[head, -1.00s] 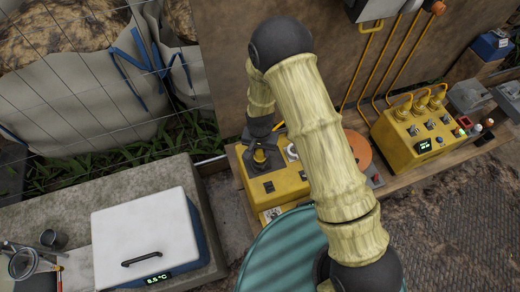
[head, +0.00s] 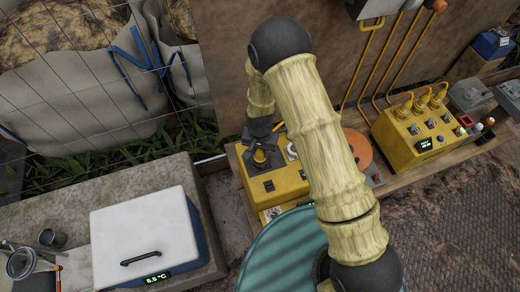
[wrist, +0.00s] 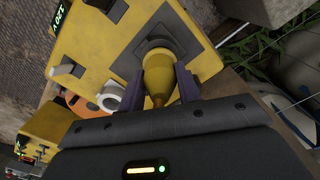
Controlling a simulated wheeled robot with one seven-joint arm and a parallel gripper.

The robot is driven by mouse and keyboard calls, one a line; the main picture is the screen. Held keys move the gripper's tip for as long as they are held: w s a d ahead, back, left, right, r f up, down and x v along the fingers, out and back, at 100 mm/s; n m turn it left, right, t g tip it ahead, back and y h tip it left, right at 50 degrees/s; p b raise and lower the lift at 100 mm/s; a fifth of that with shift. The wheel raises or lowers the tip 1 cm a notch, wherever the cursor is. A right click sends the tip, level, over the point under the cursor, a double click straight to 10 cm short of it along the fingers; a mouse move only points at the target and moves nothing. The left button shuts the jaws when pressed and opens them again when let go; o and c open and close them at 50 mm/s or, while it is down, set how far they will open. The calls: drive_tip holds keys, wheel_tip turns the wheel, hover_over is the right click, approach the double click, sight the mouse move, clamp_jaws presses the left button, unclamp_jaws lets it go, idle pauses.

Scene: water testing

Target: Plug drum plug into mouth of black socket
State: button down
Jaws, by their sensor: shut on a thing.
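The drum plug (wrist: 158,80) is a yellow, bulb-shaped plug between my gripper's dark fingers in the wrist view. My gripper (wrist: 158,90) is shut on it. The plug's far end meets the black socket (wrist: 178,27), a dark square fitting on top of a yellow box (wrist: 88,62). I cannot tell how deep the plug sits in the socket's mouth. In the head view, my gripper (head: 260,152) points down over the left part of the same yellow box (head: 287,186), partly hidden by its own fingers.
A white ring-shaped fitting (wrist: 108,98) is beside the socket. An orange disc (head: 358,150) and a second yellow box (head: 415,130) with several plugs stand to the right. A teal drum (head: 280,255) is in front. A white-lidded cooler (head: 145,235) stands at left.

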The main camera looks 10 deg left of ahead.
drive_tip(key=shift+f+b, duration=0.45)
drive_tip(key=shift+f, duration=0.25)
drive_tip(key=c, duration=0.9)
unclamp_jaws()
drive_tip(key=shift+r, duration=0.15)
wheel_tip(320, 180, up, 17)
drive_tip(key=shift+b, duration=0.3)
